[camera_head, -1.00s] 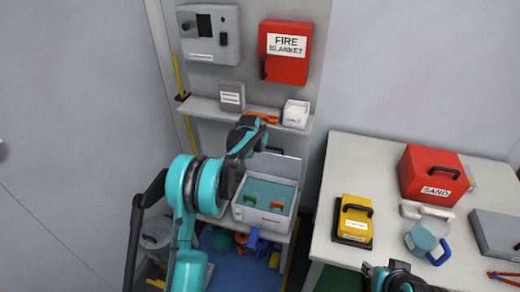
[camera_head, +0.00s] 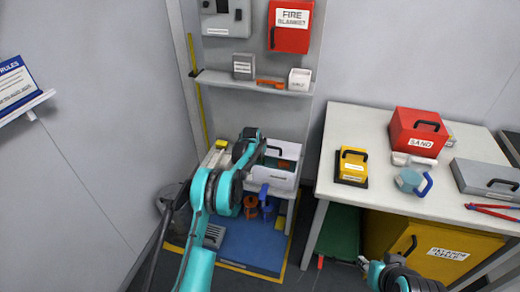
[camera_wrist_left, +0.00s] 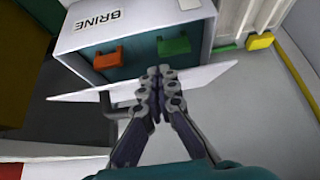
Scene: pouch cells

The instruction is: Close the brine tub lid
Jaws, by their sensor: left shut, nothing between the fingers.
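The white brine tub (camera_head: 268,184) stands on a low shelf in the head view. In the left wrist view the tub (camera_wrist_left: 135,28) bears the label BRINE, upside down, and an orange clip (camera_wrist_left: 108,59) and a green clip (camera_wrist_left: 174,46) show inside. Its white lid (camera_wrist_left: 205,77) stands open at the tub's edge, with a dark handle on its outer side. My left gripper (camera_wrist_left: 158,72) is shut and empty, its fingertips overlapping the lid; I cannot tell whether they touch it. My right gripper (camera_head: 366,266) is at the bottom edge, its fingers unclear.
Above is a shelf (camera_head: 220,80) with a grey box, an orange tool and a white container. A table (camera_head: 340,120) on the right holds a yellow case (camera_head: 352,160), a red sand box (camera_head: 415,125) and a grey case (camera_head: 480,175). A blue mat (camera_head: 240,245) lies below the tub.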

